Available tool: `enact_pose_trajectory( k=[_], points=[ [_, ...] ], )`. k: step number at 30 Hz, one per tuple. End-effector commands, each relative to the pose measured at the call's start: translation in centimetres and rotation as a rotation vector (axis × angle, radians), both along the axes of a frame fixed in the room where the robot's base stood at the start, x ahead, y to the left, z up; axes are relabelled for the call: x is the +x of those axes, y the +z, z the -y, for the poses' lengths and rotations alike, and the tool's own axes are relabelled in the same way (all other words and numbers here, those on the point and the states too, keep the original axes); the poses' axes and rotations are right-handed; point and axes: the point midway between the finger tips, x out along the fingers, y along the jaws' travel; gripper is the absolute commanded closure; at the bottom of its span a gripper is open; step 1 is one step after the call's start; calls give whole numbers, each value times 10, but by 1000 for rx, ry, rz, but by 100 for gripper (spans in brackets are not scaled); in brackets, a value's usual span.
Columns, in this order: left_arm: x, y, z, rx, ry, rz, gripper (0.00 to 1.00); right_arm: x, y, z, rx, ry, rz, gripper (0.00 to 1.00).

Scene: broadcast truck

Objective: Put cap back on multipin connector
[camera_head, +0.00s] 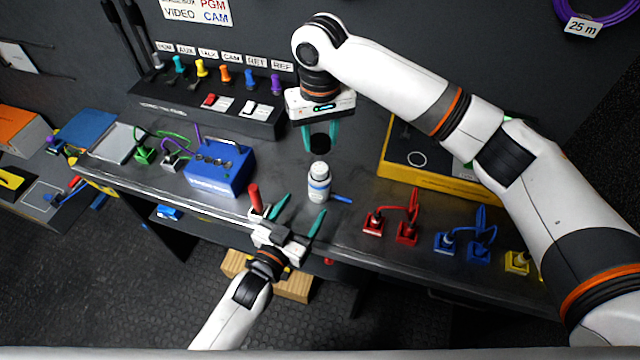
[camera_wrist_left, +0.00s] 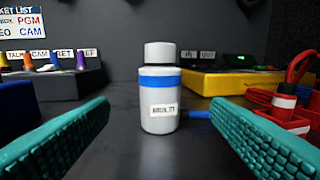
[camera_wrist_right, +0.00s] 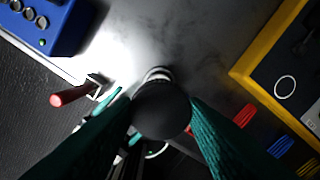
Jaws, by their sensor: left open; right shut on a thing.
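The multipin connector (camera_head: 319,184) stands upright on the bench, a white cylinder with a blue band, a label and a grey top. In the left wrist view the connector (camera_wrist_left: 159,105) is between and beyond the open fingers of my left gripper (camera_head: 298,214), touching neither. My right gripper (camera_head: 320,136) points down and is shut on the black cap (camera_head: 320,145), just above and apart from the connector in the head view. In the right wrist view the cap (camera_wrist_right: 161,110) hides most of the connector; only a bit of its rim (camera_wrist_right: 158,73) shows.
A blue box (camera_head: 220,170) stands left of the connector and a yellow-edged case (camera_head: 425,178) right. A red-handled tool (camera_head: 254,197) is close to my left gripper. Red connectors (camera_head: 406,234) and blue ones (camera_head: 480,249) sit along the front right.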

Motion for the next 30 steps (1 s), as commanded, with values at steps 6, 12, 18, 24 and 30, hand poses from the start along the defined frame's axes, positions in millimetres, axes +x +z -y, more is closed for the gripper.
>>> enact_pose_trajectory(
  k=[6, 12, 18, 24, 30],
  points=[
    [40, 1, 21, -2, 0, 1, 28, 0, 0, 0, 0, 0, 0, 81],
    [67, 0, 35, 0, -1, 1, 28, 0, 0, 0, 0, 0, 0, 81],
    [80, 0, 41, 0, -1, 0, 28, 0, 0, 0, 0, 0, 0, 81],
    [81, 0, 42, 0, -1, 0, 28, 0, 0, 0, 0, 0, 0, 81],
    [81, 0, 42, 0, -1, 0, 39, 0, 0, 0, 0, 0, 0, 81]
  ],
)
